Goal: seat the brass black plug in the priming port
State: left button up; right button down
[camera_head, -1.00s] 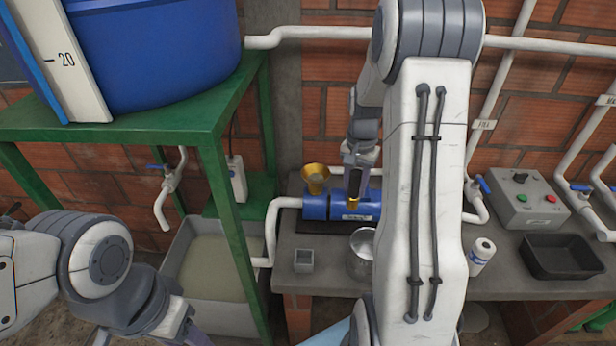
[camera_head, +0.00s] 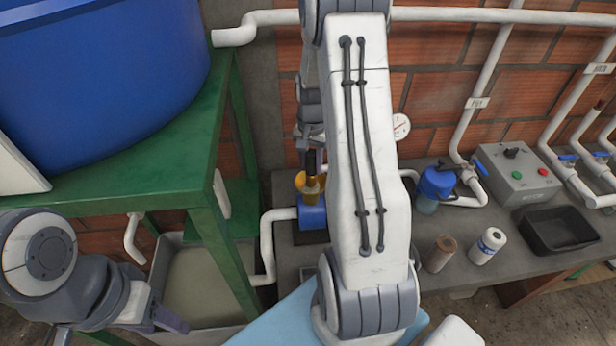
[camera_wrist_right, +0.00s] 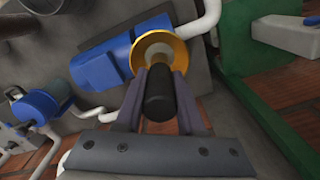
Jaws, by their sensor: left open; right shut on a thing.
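My right gripper (camera_wrist_right: 160,110) is shut on the black plug (camera_wrist_right: 158,98). The plug's black body shows between the two fingers; its brass end cannot be made out clearly. In the wrist view the plug lines up over the brass-yellow funnel (camera_wrist_right: 143,50) on the blue pump body (camera_wrist_right: 106,55). In the head view my right gripper (camera_head: 312,160) is right above the funnel (camera_head: 300,182), beside my large right arm link. The port's opening is hidden, and I cannot tell whether the plug touches it. My left gripper (camera_head: 172,322) is open and empty at the lower left.
A green stand (camera_head: 150,170) carries a blue tank (camera_head: 100,50) on the left. A grey basin (camera_head: 168,262) is below it. On the bench are a blue-lidded jar (camera_head: 436,188), a brown cylinder (camera_head: 440,254), a white bottle (camera_head: 487,246), a control box (camera_head: 518,178) and a black tray (camera_head: 557,230).

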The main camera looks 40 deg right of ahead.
aim_at(311, 178)
jog(key=shift+f, duration=0.85)
notch_tip(311, 178, down, 4)
jog(key=shift+s+a+r+p, duration=0.1)
jog(key=shift+s+a+p, duration=0.05)
jog(key=shift+p, duration=0.55)
jog(key=shift+f, duration=0.2)
jog(key=c, duration=0.8)
grip_release()
jog(key=shift+r, duration=0.1)
jog(key=shift+r, duration=0.1)
